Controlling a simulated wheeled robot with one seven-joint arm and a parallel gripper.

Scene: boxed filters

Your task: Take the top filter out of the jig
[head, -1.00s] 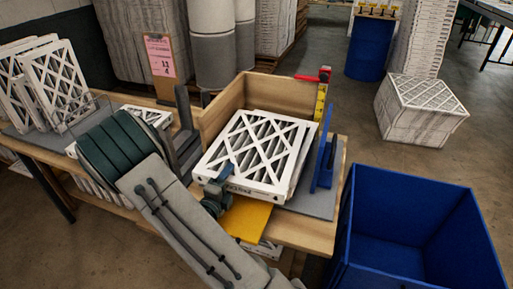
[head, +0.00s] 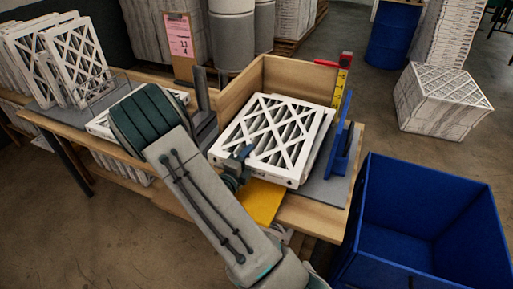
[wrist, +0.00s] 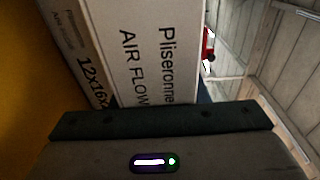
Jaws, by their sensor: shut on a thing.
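The top filter (head: 268,132), a white frame with a diagonal lattice over dark pleats, lies nearly flat in the wooden jig (head: 236,94). Another filter's edge shows beneath it. My gripper (head: 243,156) is shut on the top filter's near edge. In the wrist view, a dark finger bar (wrist: 160,121) crosses in front of the top filter's printed side (wrist: 145,45). A lower filter's side (wrist: 73,48), marked 12x16, shows left of it. The far finger and the exact contact are hidden. I cannot tell whether the top filter is raised off the one below.
A blue upright (head: 342,145) and a yellow ruler (head: 341,88) with a red top stand at the jig's right. A large open blue bin (head: 385,225) is at the right. Filters (head: 75,60) stand in a rack at the left. A dark upright (head: 201,100) is left of the jig.

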